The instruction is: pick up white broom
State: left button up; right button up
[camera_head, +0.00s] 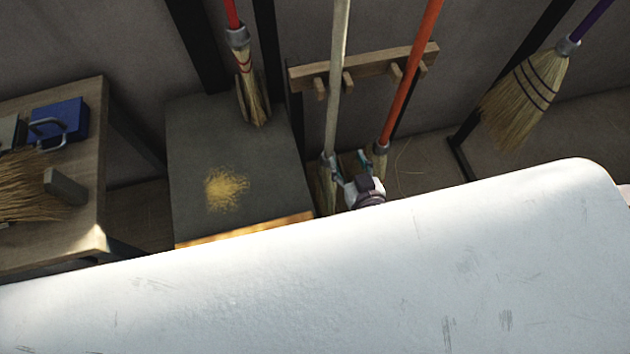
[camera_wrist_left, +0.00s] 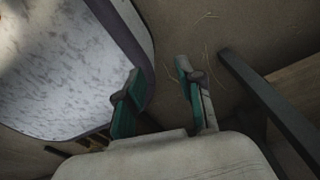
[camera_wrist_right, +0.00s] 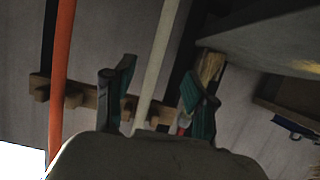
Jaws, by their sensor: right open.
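The white broom (camera_head: 338,75) stands upright at the wall rack, its pale handle running down to a straw head (camera_head: 327,188) that is partly hidden. My right gripper (camera_head: 348,161) is open, low by the bottom of this handle. In the right wrist view the white handle (camera_wrist_right: 163,55) runs between the two spread fingers of my right gripper (camera_wrist_right: 156,75), which are not closed on it. My left gripper (camera_wrist_left: 160,82) shows only in the left wrist view, with fingers apart and nothing between them.
An orange-handled broom (camera_head: 409,75) stands close right of the white one at the wooden rack (camera_head: 365,66). A red-handled broom (camera_head: 247,80) is over a grey box (camera_head: 195,140). A purple-handled broom (camera_head: 525,98) hangs right. A wooden table (camera_head: 92,190) stands left.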

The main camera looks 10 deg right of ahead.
send_near(332, 130)
jog(key=x, duration=0.6)
jog(key=shift+s+d+f, duration=0.1)
jog(key=shift+d+f, duration=0.1)
jog(key=shift+d, duration=0.1)
jog(key=shift+w+f, duration=0.1)
jog(key=shift+w, duration=0.35)
jog(key=x, duration=0.4)
jog(key=shift+w+a, duration=0.25)
jog(key=shift+w, duration=0.1)
pick_arm(q)
jog(key=shift+s+d, duration=0.4)
jog(key=shift+s, duration=0.1)
pick_arm(e)
jog(key=c, duration=1.1)
grip_shut()
